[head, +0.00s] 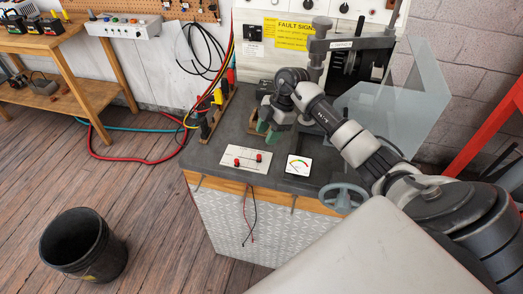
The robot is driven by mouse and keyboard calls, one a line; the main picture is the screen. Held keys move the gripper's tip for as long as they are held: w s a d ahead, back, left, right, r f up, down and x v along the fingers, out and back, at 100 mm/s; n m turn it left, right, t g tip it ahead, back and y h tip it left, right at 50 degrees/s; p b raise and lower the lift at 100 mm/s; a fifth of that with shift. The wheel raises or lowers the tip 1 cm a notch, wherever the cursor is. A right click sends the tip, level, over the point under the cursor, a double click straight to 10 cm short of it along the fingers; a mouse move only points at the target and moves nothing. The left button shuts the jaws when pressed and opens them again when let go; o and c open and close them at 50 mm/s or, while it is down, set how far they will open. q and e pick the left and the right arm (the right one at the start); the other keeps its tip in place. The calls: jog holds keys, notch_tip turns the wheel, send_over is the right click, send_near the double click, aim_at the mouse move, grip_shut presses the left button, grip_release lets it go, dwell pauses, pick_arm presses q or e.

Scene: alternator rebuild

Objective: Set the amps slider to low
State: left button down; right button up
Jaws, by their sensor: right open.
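A pale control plate (232,168) lies on the dark bench top and carries two red knobs, a left one (237,162) and a right one (259,157). The labels are too small to read, so I cannot tell which knob is the amps slider or which end is low. My right gripper (267,132) is open, with greenish fingertips, above the bench just behind the plate. It looks empty and apart from the knobs. My left gripper is out of view.
A white dial meter (298,166) lies right of the plate. A handwheel (343,197) sits at the bench's front right. A clear shield (405,110) and a dark press frame (372,55) stand behind my right arm. Cables and a clip rack (218,112) line the left edge.

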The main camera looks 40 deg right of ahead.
aim_at(259, 155)
jog(key=x, duration=0.2)
jog(key=p+x, duration=0.1)
jog(key=x, duration=0.4)
jog(key=shift+s+d+f, duration=0.2)
jog(key=shift+d+f, duration=0.05)
grip_shut()
